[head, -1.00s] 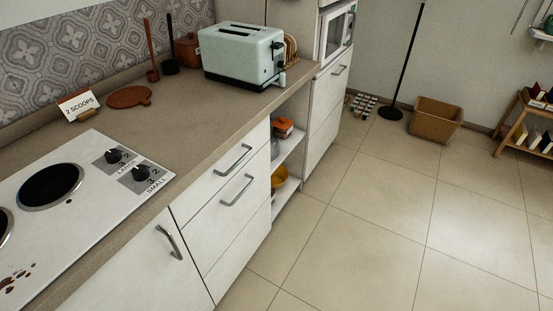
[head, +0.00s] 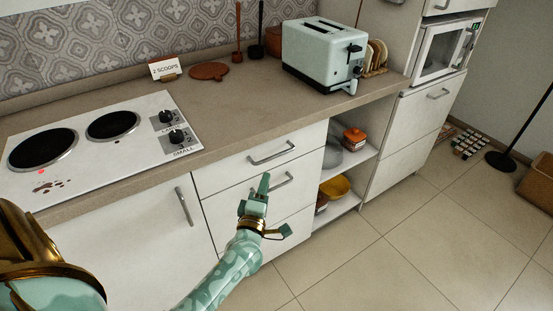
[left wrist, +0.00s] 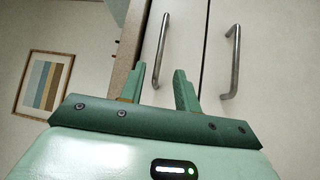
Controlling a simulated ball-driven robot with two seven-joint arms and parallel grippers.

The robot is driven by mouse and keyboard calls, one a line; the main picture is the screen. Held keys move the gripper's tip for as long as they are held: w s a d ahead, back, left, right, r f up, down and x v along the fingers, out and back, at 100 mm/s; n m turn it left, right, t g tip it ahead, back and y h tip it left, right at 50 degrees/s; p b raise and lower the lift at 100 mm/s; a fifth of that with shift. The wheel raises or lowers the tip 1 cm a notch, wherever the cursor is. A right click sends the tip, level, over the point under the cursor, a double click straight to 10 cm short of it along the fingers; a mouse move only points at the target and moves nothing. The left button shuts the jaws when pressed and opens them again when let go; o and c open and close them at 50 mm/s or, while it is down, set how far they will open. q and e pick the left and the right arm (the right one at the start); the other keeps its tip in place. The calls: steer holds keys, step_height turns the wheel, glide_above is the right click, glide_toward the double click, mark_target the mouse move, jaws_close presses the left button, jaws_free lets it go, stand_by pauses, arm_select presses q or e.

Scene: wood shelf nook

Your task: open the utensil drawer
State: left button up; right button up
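The cabinet below the counter has a white top drawer (head: 235,170) with a grey bar handle (head: 272,153). A second drawer (head: 225,208) below it has a similar handle (head: 270,183). Both are closed; no label shows which holds utensils. My left gripper (head: 259,190) is in front of the drawers, overlapping the second drawer's handle in the head view. In the left wrist view its two fingers (left wrist: 160,88) are apart with nothing between them. The top handle (left wrist: 162,38) and second handle (left wrist: 235,62) appear beyond the fingertips, untouched. My right gripper is not in view.
A cupboard door with an upright handle (head: 184,206) is left of the drawers. Open shelves with a yellow bowl (head: 335,187) are to the right. The counter above holds a hob (head: 90,140) and toaster (head: 322,55).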

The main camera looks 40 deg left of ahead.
mark_target(273, 156)
arm_select(q)
steer(key=b+x, duration=0.2)
steer(key=x, duration=0.9)
steer(key=shift+s+a+f, duration=0.1)
steer(key=shift+f, duration=0.05)
jaws_close()
